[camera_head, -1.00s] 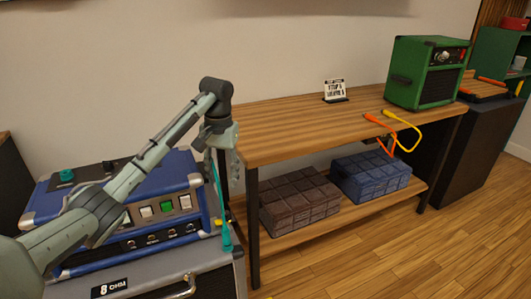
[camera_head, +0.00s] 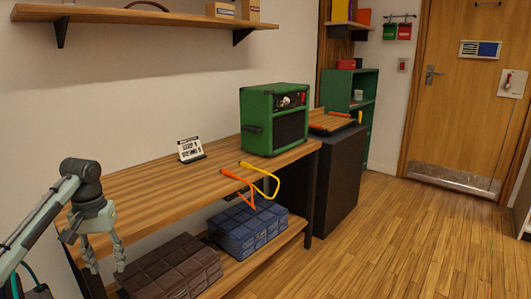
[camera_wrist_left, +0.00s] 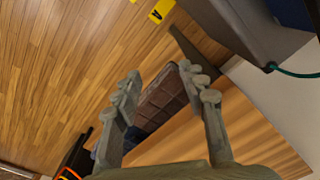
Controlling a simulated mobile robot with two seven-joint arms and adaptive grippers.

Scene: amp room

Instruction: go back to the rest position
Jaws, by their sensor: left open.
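My left gripper (camera_head: 98,248) hangs at the lower left of the head view, fingers pointing down and apart, in front of the left end of the wooden bench (camera_head: 142,185). In the left wrist view its two fingers (camera_wrist_left: 163,90) are spread wide with nothing between them. Beyond them the wrist view shows the brown case (camera_wrist_left: 160,98), the bench top (camera_wrist_left: 262,135) and the wood floor. My right gripper is in neither view.
A green amp (camera_head: 274,120), a small sign (camera_head: 190,150) and orange and yellow cables (camera_head: 262,180) are on the bench. Brown (camera_head: 172,268) and blue (camera_head: 248,232) cases lie on its lower shelf. A dark cabinet (camera_head: 340,175) stands right. Floor is clear towards the door (camera_head: 465,95).

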